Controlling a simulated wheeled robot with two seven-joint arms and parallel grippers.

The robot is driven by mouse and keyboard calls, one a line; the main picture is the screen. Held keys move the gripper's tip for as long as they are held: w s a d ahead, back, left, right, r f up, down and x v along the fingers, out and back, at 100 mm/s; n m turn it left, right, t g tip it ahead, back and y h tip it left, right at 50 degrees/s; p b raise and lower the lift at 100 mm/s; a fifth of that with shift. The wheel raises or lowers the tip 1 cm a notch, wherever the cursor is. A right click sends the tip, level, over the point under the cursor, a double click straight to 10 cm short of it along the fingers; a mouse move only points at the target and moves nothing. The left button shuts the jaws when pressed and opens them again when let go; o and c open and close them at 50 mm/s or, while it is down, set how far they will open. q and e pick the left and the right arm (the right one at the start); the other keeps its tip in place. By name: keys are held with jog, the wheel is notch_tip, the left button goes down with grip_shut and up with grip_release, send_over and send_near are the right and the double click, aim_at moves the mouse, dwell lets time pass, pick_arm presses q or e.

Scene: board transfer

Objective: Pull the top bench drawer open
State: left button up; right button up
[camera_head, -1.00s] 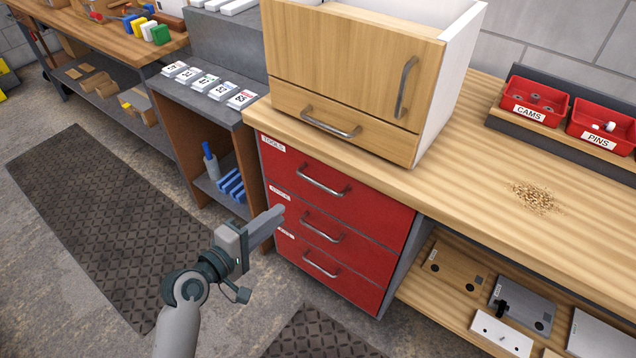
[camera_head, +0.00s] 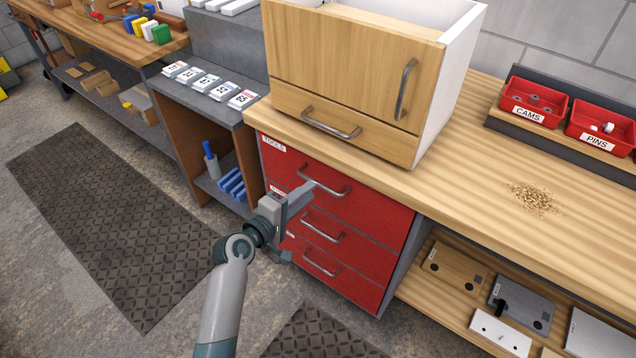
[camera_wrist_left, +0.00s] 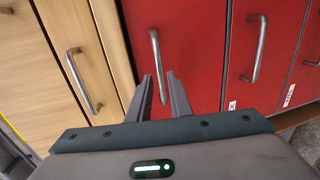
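The top red bench drawer (camera_head: 360,200), under the wooden worktop, is shut and carries a metal bar handle (camera_head: 324,181). My left gripper (camera_head: 308,188) is in front of this drawer, its fingertips close to the handle. In the left wrist view the two fingers (camera_wrist_left: 159,76) are apart. The top drawer's handle (camera_wrist_left: 155,45) lines up with the gap between them, its lower part showing between the fingers. I cannot tell whether they touch it. My right gripper is out of view.
Two more shut red drawers with handles (camera_head: 323,228) (camera_head: 321,264) lie below. A wooden cabinet (camera_head: 345,60) with its own drawer handle (camera_head: 331,124) stands above on the worktop (camera_head: 480,215). An open shelf with plates (camera_head: 521,306) is to the right.

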aim_at(318, 182)
pick_arm(q)
jog(key=x, duration=0.5)
jog(key=shift+w+d, duration=0.1)
jog(key=shift+w, duration=0.05)
jog(key=shift+w+d, duration=0.1)
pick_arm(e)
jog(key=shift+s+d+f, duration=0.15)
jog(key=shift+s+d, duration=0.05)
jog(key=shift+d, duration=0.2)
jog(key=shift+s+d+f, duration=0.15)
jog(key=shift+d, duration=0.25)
pick_arm(q)
grip_shut()
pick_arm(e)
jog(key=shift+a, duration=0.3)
